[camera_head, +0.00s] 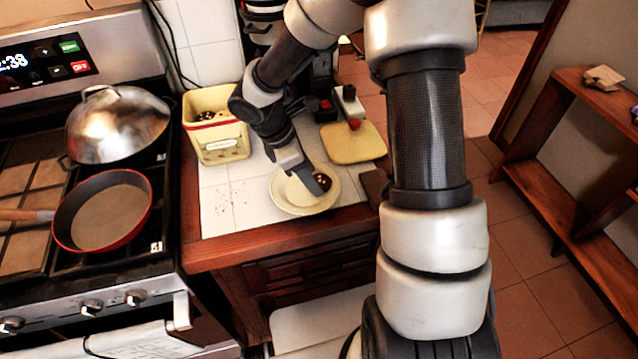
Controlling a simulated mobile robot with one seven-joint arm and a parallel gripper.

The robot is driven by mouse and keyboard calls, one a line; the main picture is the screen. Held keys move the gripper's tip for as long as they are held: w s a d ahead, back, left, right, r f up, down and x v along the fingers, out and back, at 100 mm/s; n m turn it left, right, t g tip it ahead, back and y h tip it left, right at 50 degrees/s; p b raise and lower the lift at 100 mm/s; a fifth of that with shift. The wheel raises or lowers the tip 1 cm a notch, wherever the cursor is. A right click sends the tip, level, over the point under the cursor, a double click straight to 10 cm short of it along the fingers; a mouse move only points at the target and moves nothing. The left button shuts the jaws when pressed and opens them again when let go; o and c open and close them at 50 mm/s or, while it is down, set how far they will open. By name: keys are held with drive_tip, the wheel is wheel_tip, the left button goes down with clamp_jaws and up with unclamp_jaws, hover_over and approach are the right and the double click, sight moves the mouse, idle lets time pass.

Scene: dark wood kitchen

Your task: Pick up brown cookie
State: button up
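The brown cookie (323,182) is dark and round with pale spots. It shows at the right part of a cream plate (290,205) on the white tiled counter. My gripper (314,185) reaches down over the plate, its tip right at the cookie and covering part of it. I cannot tell whether the fingers are apart or closed on the cookie, or whether the cookie touches the plate.
A cream and red container (217,143) with dark items inside stands behind the plate at left. A yellow board (353,143) lies behind it at right. A stove with a red pan (102,212) and a domed metal lid (117,124) is at left.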

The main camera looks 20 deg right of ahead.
drive_tip(key=shift+d+f, duration=0.25)
drive_tip(key=shift+f, duration=0.4)
drive_tip(key=c, duration=0.7)
wheel_tip(320, 180, up, 10)
drive_tip(key=shift+p, duration=0.8)
